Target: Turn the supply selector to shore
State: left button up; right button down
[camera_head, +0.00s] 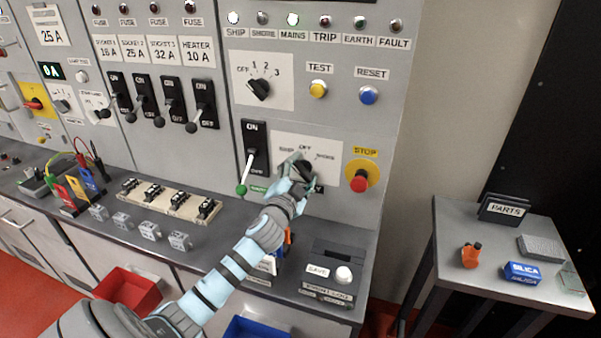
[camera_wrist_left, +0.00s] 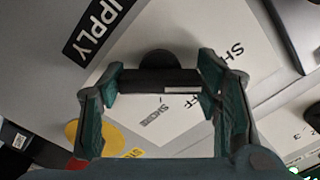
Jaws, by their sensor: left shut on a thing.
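The supply selector is a black knob (camera_wrist_left: 155,82) on a white plate (camera_head: 323,145) on the grey panel. In the head view my left gripper (camera_head: 297,171) covers most of the knob. In the left wrist view both fingers (camera_wrist_left: 157,92) are shut on the knob's sides. A pale line shows on the knob's right half there; I cannot tell which label it points at. OFF stands at the plate's top in the head view, with labels either side that are hard to read. A black SUPPLY label (camera_wrist_left: 93,28) shows in the left wrist view. My right gripper is not in view.
A red STOP button (camera_head: 360,180) on a yellow disc sits right of the selector. A lever switch (camera_head: 248,170) with a green tip sits close on its left. The bench below holds a box with a white button (camera_head: 343,274). A side table (camera_head: 450,235) stands at right.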

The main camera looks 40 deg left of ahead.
pick_arm(q)
jog(key=shift+m, duration=0.3)
jog(key=m+p, duration=0.2)
jog(key=m, duration=0.1)
jog(key=shift+r+m, duration=0.1)
jog(key=shift+m, duration=0.2)
jog(key=m+p, duration=0.2)
jog(key=m, duration=0.2)
jog(key=shift+m, duration=0.3)
jog(key=m+p, duration=0.2)
jog(key=m, duration=0.2)
jog(key=m+p, duration=0.1)
jog(key=m, duration=0.3)
jog(key=shift+m, duration=0.4)
jog(key=o, duration=1.2)
jog(key=shift+c, duration=0.2)
